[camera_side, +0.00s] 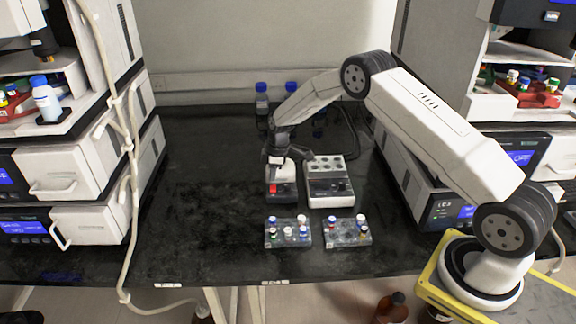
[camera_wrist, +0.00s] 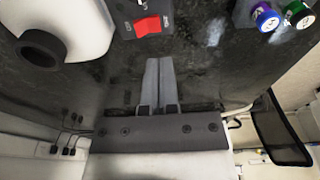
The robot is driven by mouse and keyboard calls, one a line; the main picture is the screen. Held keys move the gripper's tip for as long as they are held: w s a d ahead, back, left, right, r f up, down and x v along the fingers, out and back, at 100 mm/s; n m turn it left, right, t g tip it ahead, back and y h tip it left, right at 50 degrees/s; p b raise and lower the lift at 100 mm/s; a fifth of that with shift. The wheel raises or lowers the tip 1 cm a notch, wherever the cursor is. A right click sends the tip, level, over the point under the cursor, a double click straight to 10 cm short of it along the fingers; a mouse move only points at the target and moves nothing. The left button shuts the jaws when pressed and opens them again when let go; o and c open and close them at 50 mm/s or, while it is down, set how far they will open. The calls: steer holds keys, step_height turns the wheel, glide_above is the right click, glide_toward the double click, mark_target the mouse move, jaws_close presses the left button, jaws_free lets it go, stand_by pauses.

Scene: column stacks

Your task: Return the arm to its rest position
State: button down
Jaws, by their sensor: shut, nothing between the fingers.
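My arm (camera_side: 440,125) is bent, with its elbow raised and its forearm reaching down to the left over the bench. My gripper (camera_wrist: 158,62) is shut and empty, its two grey fingers side by side in the wrist view. In the side view the wrist is just above and behind a small device with a red switch (camera_side: 273,188), and the fingertips are hard to make out. The red switch also shows at the top of the wrist view (camera_wrist: 148,25).
A white block with round wells (camera_side: 329,182) stands right of the switch device. Two clear racks of capped vials (camera_side: 288,243) (camera_side: 350,240) sit in front. Blue-capped bottles (camera_side: 262,100) stand at the back. Instrument stacks flank both sides. The bench's left half (camera_side: 200,190) is clear.

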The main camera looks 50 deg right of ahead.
steer(key=shift+s+a+r, duration=0.2)
steer(key=shift+r, duration=0.3)
steer(key=s+a+r+m, duration=0.3)
steer(key=s+r, duration=0.2)
steer(key=s, duration=0.4)
steer(key=s+a+r+m+t, duration=0.1)
steer(key=s+a+r+m, duration=0.2)
steer(key=s, duration=0.7)
steer(key=s+a+r+m+h, duration=0.1)
steer(key=s+a+r+m, duration=0.2)
steer(key=s+r, duration=0.3)
steer(key=shift+s+r, duration=0.35)
steer(key=shift+s, duration=1.55)
